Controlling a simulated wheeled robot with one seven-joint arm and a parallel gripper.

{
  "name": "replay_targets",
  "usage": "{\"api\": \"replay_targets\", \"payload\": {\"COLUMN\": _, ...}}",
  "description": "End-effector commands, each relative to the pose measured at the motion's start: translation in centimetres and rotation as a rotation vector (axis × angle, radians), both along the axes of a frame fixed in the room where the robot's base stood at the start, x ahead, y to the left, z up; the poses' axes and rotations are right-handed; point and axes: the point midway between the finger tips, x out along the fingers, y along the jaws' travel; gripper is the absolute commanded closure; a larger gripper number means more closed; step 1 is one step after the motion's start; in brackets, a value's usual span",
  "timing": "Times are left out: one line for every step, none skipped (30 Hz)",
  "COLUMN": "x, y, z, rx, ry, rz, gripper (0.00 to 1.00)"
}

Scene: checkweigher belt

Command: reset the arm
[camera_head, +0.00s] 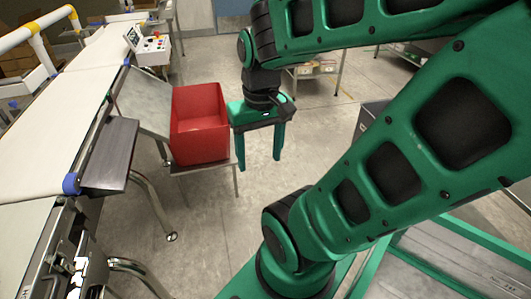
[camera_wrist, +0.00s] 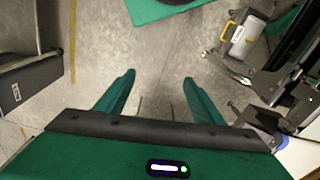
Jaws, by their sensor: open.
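My green arm reaches across the right half of the head view and bends down at the wrist. My gripper (camera_head: 260,163) hangs beside the red bin, to its right in the head view, with its two green fingers pointing down. The fingers are apart and nothing is between them.
The red bin (camera_head: 200,125) stands on a low stand close to my gripper and looks empty. A white conveyor belt (camera_head: 60,110) runs along the left, with a control box (camera_head: 150,48) behind. Concrete floor (camera_head: 210,235) is clear below my gripper.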

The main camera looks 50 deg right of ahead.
Motion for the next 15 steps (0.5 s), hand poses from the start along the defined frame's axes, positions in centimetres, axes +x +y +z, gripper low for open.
{"api": "replay_targets", "payload": {"x": -1.3, "y": -1.2, "z": 0.2, "rx": 0.006, "ry": 0.018, "rz": -0.058, "gripper": 0.38}}
{"api": "replay_targets", "payload": {"x": -1.7, "y": -1.6, "z": 0.1, "rx": 0.014, "ry": 0.027, "rz": -0.074, "gripper": 0.38}}
{"api": "replay_targets", "payload": {"x": -2.1, "y": -1.8, "z": 0.1, "rx": 0.020, "ry": 0.036, "rz": -0.086, "gripper": 0.38}}
{"api": "replay_targets", "payload": {"x": -2.3, "y": -1.8, "z": 0.2, "rx": 0.022, "ry": 0.038, "rz": -0.091, "gripper": 0.38}}
{"api": "replay_targets", "payload": {"x": -2.4, "y": -1.8, "z": 0.2, "rx": 0.022, "ry": 0.040, "rz": -0.093, "gripper": 0.38}}
{"api": "replay_targets", "payload": {"x": -2.4, "y": -1.7, "z": 0.2, "rx": 0.023, "ry": 0.042, "rz": -0.093, "gripper": 0.38}}
{"api": "replay_targets", "payload": {"x": -2.4, "y": -1.8, "z": 0.2, "rx": 0.023, "ry": 0.042, "rz": -0.093, "gripper": 0.38}}
{"api": "replay_targets", "payload": {"x": -2.4, "y": -1.7, "z": 0.2, "rx": 0.023, "ry": 0.042, "rz": -0.093, "gripper": 0.38}}
{"api": "replay_targets", "payload": {"x": -2.4, "y": -1.7, "z": 0.2, "rx": 0.023, "ry": 0.041, "rz": -0.093, "gripper": 0.38}}
{"api": "replay_targets", "payload": {"x": -2.4, "y": -1.7, "z": 0.2, "rx": 0.023, "ry": 0.041, "rz": -0.093, "gripper": 0.38}}
{"api": "replay_targets", "payload": {"x": -2.4, "y": -1.7, "z": 0.2, "rx": 0.023, "ry": 0.041, "rz": -0.093, "gripper": 0.38}}
{"api": "replay_targets", "payload": {"x": -2.4, "y": -1.7, "z": 0.2, "rx": 0.023, "ry": 0.041, "rz": -0.093, "gripper": 0.38}}
{"api": "replay_targets", "payload": {"x": -2.4, "y": -1.7, "z": 0.2, "rx": 0.022, "ry": 0.040, "rz": -0.093, "gripper": 0.38}}
{"api": "replay_targets", "payload": {"x": -2.4, "y": -1.7, "z": 0.2, "rx": 0.022, "ry": 0.040, "rz": -0.093, "gripper": 0.38}}
{"api": "replay_targets", "payload": {"x": -2.4, "y": -1.7, "z": 0.2, "rx": 0.022, "ry": 0.040, "rz": -0.093, "gripper": 0.38}}
